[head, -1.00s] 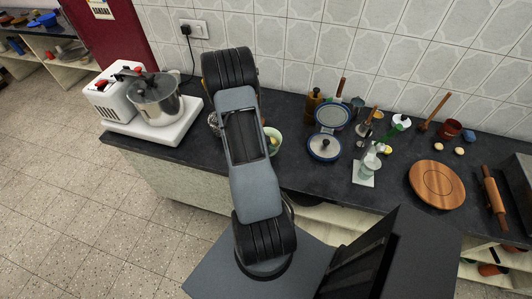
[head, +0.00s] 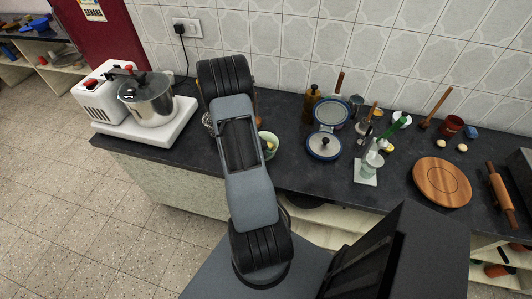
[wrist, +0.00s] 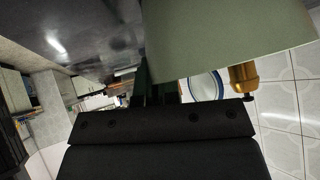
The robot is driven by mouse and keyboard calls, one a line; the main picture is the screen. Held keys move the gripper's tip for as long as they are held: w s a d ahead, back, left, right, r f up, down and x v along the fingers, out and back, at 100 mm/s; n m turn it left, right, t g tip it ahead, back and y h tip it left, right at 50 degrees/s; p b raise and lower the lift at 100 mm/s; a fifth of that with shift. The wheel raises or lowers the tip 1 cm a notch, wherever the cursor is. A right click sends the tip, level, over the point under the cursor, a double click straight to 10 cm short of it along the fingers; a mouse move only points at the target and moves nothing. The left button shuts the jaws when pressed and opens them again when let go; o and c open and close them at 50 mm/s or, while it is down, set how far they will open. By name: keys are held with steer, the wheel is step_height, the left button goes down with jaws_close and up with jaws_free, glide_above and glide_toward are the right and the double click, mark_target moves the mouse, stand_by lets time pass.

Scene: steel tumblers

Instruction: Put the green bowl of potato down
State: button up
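The green bowl (head: 268,146) shows partly in the head view, right of my forearm, with yellowish potato inside. Its left part is hidden by my arm. In the wrist view the bowl's pale green wall (wrist: 225,35) fills the upper right, close up. My gripper (wrist: 155,85) shows its dark fingers at the bowl's edge and appears shut on it. The fingers are hidden behind my arm in the head view. I cannot tell whether the bowl's base touches the counter.
A round wooden board (head: 441,182) lies farther right. Clear counter lies in front of the bowl.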

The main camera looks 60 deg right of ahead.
steer(key=o, duration=0.4)
steer(key=shift+r, duration=0.1)
